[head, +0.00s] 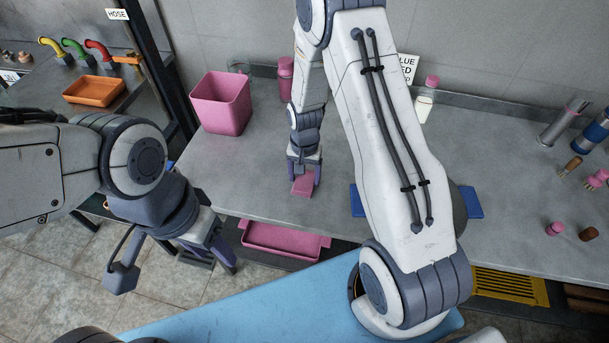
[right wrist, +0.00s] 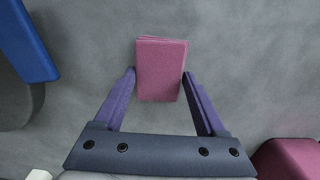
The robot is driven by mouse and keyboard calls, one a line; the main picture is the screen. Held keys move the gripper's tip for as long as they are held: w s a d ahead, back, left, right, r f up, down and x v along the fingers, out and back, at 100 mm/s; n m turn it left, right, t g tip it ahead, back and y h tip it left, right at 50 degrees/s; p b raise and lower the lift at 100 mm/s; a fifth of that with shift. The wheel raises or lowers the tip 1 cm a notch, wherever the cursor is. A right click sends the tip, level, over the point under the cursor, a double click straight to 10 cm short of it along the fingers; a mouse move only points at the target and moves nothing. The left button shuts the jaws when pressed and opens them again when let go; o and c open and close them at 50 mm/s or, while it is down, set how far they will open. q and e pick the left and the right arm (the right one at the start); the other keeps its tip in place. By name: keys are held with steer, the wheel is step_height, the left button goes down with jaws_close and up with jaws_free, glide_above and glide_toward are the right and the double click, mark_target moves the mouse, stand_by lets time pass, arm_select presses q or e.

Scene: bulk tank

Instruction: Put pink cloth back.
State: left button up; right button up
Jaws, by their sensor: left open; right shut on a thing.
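The pink cloth (head: 303,187) is a folded flat block over the grey counter, right of the pink bucket (head: 222,105). My right gripper (head: 305,178) points down and is shut on it. In the right wrist view the cloth (right wrist: 160,70) sits between the two purple fingers (right wrist: 158,78); I cannot tell whether it touches the counter. My left gripper (head: 208,256) is open and empty, low at the left, in front of the counter's edge.
A pink bottle (head: 285,80) stands behind my right gripper. A pink tray (head: 283,240) is below the counter edge. A blue flat thing (head: 357,200) lies partly behind my right arm. An orange tray (head: 94,91) is at the far left. The counter around the cloth is clear.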

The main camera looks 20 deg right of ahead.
mark_target(304, 179)
steer(key=o, duration=1.4)
steer(key=shift+f, duration=0.1)
step_height(304, 179, up, 12)
steer(key=s+a+r+n, duration=0.7)
steer(key=s+a+r, duration=0.1)
steer(key=s+a, duration=0.3)
steer(key=s+a+r+n+y, duration=0.1)
steer(key=s+a+r+n, duration=0.1)
steer(key=s+n, duration=0.5)
steer(key=s+a, duration=0.1)
steer(key=s, duration=0.5)
steer(key=shift+r+b, duration=0.2)
steer(key=shift+b, duration=0.2)
steer(key=shift+a, duration=0.1)
